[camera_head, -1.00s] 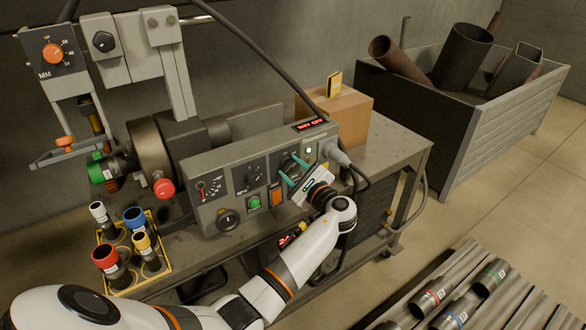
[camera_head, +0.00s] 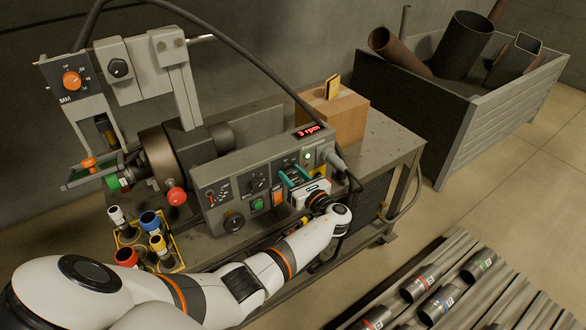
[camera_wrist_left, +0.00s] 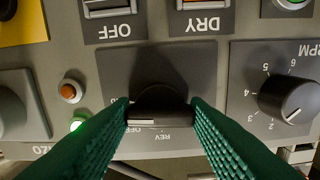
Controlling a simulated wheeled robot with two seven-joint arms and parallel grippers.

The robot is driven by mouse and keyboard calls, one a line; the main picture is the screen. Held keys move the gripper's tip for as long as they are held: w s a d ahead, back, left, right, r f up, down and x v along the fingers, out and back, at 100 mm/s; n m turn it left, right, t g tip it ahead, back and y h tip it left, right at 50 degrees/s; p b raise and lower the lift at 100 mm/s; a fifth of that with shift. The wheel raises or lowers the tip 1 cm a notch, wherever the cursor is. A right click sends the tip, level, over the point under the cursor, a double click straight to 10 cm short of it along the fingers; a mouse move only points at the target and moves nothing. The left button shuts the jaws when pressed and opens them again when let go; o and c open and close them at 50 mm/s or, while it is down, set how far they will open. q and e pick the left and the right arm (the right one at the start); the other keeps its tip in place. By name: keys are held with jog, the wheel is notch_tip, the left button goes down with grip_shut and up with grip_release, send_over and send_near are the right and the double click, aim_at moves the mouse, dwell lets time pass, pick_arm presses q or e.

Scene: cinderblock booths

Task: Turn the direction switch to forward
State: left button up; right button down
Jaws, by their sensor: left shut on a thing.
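The direction switch (camera_wrist_left: 158,104) is a dark knob on the grey control panel (camera_head: 248,165). In the left wrist view it has a pale mark on its lower left, and upside-down labels reading OFF and REV sit beside it. A forward label is not visible. My left gripper (camera_head: 294,175) has teal fingers, one on each side of the knob, and is shut on it. In the head view the gripper largely hides the switch. A red display (camera_head: 309,131) on top of the panel reads 3 rpm. My right gripper is not in view.
A speed knob marked RPM (camera_wrist_left: 289,98) sits close beside the switch. Several coloured-collar tools stand in a yellow rack (camera_head: 179,266) at the front left. A cardboard box (camera_head: 346,116) is behind the panel.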

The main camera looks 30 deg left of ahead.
pick_arm(q)
jog(key=shift+m+p, duration=0.35)
jog(key=shift+m, duration=0.15)
jog(key=o, duration=1)
jog(key=shift+d, duration=0.1)
jog(key=b+v, duration=0.2)
jog(key=v, duration=1)
